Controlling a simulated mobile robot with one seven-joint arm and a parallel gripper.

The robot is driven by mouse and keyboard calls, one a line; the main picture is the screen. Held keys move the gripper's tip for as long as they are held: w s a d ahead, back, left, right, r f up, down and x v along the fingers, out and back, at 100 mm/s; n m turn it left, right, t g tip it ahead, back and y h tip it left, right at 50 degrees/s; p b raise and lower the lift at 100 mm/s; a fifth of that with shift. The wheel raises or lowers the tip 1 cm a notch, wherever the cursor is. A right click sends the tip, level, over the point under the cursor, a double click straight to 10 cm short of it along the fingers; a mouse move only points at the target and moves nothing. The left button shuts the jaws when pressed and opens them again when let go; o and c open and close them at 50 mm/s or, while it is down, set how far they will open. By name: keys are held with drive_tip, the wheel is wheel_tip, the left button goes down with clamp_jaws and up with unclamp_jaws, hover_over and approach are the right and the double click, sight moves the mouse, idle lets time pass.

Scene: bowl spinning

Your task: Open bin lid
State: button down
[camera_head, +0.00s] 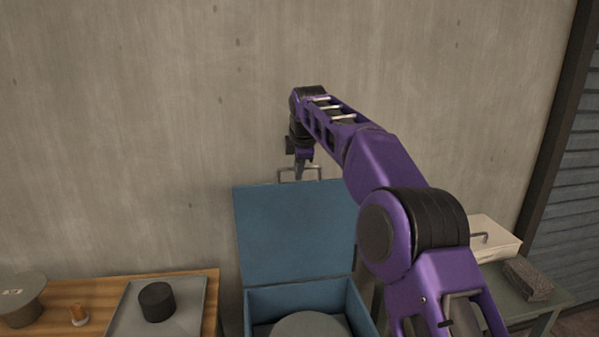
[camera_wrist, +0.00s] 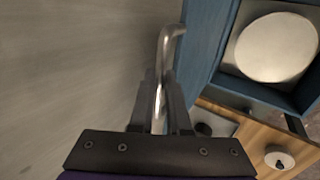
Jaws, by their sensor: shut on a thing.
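The blue bin (camera_head: 300,297) stands against the wall, and its lid (camera_head: 292,232) is raised upright at the back, so the bin is open. A metal handle (camera_head: 286,173) sits at the lid's top edge. My gripper (camera_head: 302,172) is at that handle. In the wrist view my gripper (camera_wrist: 160,112) is shut on the handle (camera_wrist: 166,58), with the lid (camera_wrist: 203,38) just to its right. A round grey-white object (camera_head: 308,326) lies inside the bin; it also shows in the wrist view (camera_wrist: 277,47).
At right, a table (camera_head: 549,296) holds a white box (camera_head: 494,240) and a dark block (camera_head: 528,279). The concrete wall is close behind the lid.

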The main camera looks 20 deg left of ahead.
drive_tip(key=shift+w+a+f, duration=0.1)
drive_tip(key=shift+w+a, duration=0.1)
drive_tip(key=shift+w, duration=0.05)
idle(0.4)
drive_tip(key=c, duration=0.9)
unclamp_jaws()
drive_tip(key=v, duration=1.7)
drive_tip(key=shift+s+d+r, duration=0.1)
drive_tip(key=shift+r, duration=0.1)
